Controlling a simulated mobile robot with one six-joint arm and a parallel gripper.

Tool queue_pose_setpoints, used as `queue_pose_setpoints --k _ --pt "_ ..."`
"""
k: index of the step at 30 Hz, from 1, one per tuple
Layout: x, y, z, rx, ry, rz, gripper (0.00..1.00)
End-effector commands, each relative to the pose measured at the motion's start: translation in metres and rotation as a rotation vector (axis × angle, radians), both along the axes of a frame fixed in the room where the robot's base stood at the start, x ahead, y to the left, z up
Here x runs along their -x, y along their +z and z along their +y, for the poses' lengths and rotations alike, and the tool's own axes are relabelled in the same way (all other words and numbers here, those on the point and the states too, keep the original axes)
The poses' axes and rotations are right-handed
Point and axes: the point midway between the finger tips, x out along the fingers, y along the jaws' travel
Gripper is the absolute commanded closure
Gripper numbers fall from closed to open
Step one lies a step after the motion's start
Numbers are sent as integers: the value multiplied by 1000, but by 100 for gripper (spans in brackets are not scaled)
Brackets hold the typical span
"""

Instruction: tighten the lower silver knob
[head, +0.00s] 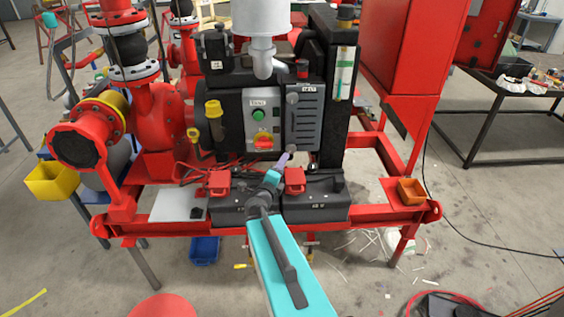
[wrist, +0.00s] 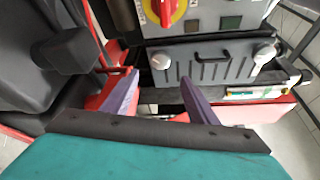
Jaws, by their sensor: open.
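The grey slotted panel (head: 308,122) is on the front of the black cabinet, with an upper silver knob (head: 292,98) and a lower silver knob (head: 291,150) on its left side. In the wrist view the panel lies sideways: the lower knob (wrist: 160,61) is at left, the upper knob (wrist: 264,53) at right. My gripper (wrist: 160,76) is open, its purple fingers pointing at the lower knob, which shows between the tips. I cannot tell whether the tips reach around it. In the head view my gripper (head: 284,158) is just below and left of that knob.
Black boxes (head: 316,207) with red tops stand below, close to my arm. An orange bin (head: 411,191) is on the red frame at right. The floor in front has scattered debris.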

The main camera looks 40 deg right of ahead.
Motion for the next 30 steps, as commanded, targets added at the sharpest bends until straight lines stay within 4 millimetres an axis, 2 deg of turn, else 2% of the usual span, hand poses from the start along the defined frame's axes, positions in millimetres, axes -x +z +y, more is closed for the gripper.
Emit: queue_pose_setpoints --k 15,30 --pt "8 4 15 1 2 0 47" --pt "9 3 17 1 3 -1 47"
